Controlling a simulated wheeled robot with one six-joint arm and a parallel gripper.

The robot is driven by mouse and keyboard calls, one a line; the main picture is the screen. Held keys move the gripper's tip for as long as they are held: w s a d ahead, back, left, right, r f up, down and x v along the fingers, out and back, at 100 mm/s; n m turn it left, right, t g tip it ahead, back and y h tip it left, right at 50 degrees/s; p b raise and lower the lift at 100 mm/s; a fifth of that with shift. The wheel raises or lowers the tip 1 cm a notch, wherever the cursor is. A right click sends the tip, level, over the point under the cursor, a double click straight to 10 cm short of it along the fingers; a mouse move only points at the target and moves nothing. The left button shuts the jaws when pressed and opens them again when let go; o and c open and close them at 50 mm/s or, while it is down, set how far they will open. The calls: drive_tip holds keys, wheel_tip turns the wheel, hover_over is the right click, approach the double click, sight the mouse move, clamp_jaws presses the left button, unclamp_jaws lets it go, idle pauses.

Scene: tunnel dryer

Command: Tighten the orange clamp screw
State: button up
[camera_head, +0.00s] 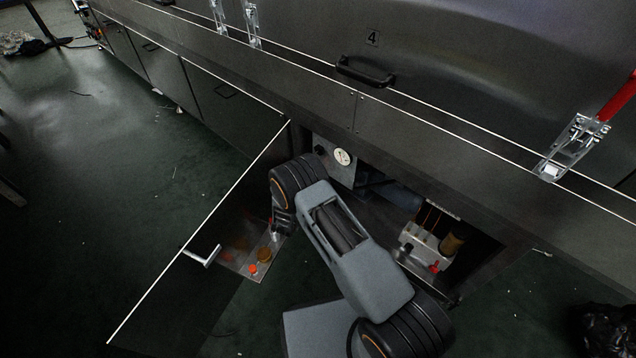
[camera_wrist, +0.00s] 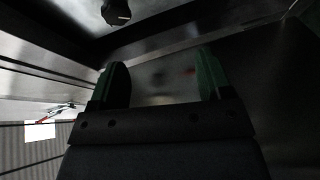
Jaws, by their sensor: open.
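A small orange-red knob (camera_head: 253,268) shows on a metal plate (camera_head: 237,265) low beside the open cabinet door; an amber round part (camera_head: 264,256) is close to it. I cannot tell for sure which is the clamp screw. My gripper (camera_wrist: 162,78) shows two green fingers, apart, with nothing between them. A blurred reddish spot (camera_wrist: 189,71) lies beyond the fingers on a shiny surface. In the head view my arm reaches to the cabinet opening, its wrist near the plate; the fingers cannot be made out there.
In the cabinet are a white dial (camera_head: 342,156), a red knob (camera_head: 435,267) and a brown cylinder (camera_head: 452,243). A black knob (camera_wrist: 116,10) tops the wrist view. Floor at left is mostly clear.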

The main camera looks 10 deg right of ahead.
wheel_tip(320, 180, down, 4)
drive_tip(key=s+h+b, duration=0.1)
drive_tip(key=w+d+n+b, duration=0.1)
drive_tip(key=w+d+b, duration=0.4)
drive_tip(key=w, duration=0.5)
drive_tip(key=shift+w+d+f+h, duration=0.2)
drive_tip(key=shift+w+d+h, duration=0.15)
drive_tip(key=shift+d, duration=1.05)
drive_tip(key=c, duration=0.9)
